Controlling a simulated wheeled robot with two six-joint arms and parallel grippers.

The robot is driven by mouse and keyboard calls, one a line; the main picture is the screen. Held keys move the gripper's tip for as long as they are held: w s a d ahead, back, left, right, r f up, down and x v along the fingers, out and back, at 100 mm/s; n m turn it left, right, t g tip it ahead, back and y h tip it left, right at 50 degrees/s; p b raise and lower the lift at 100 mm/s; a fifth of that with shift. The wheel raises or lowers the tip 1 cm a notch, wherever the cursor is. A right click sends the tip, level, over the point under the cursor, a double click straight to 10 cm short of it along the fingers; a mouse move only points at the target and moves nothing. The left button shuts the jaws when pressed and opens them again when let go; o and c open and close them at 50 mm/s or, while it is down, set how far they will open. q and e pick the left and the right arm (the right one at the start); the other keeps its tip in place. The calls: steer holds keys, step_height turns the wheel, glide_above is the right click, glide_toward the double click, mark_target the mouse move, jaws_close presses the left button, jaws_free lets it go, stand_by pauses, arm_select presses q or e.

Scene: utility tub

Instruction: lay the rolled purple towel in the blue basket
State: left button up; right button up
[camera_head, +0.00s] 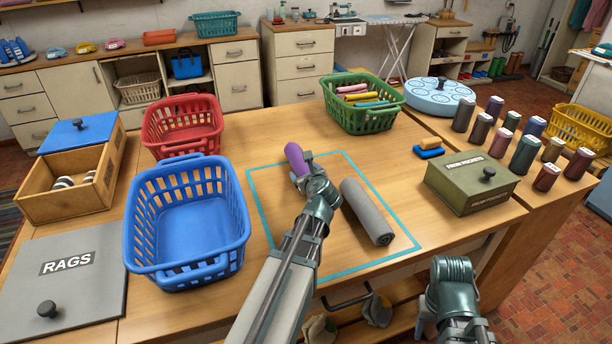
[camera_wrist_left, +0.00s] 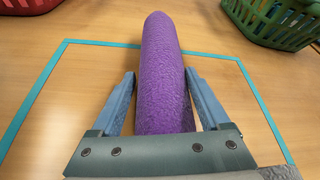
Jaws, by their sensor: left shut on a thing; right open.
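The rolled purple towel (camera_head: 295,157) lies within the teal outline on the table, mostly hidden by my left arm in the head view. In the left wrist view the towel (camera_wrist_left: 160,70) runs lengthwise between the fingers. My left gripper (camera_head: 302,180) is shut on it, with one finger (camera_wrist_left: 120,103) along each side. The blue basket (camera_head: 187,270) stands to the left of the outline and its visible inside is empty. My right gripper (camera_head: 426,312) is low at the front right, away from the towel, open, with its fingers barely visible.
A rolled grey towel (camera_head: 367,212) lies just right of my left gripper inside the outline. A red basket (camera_head: 183,124) stands behind the blue one. A green basket (camera_head: 362,119) with folded cloths is at the back. An olive box (camera_head: 468,186) stands at the right.

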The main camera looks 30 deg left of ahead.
arm_select(q)
steer(key=shift+f, duration=0.1)
steer(key=o, duration=1.6)
steer(key=shift+c, duration=0.2)
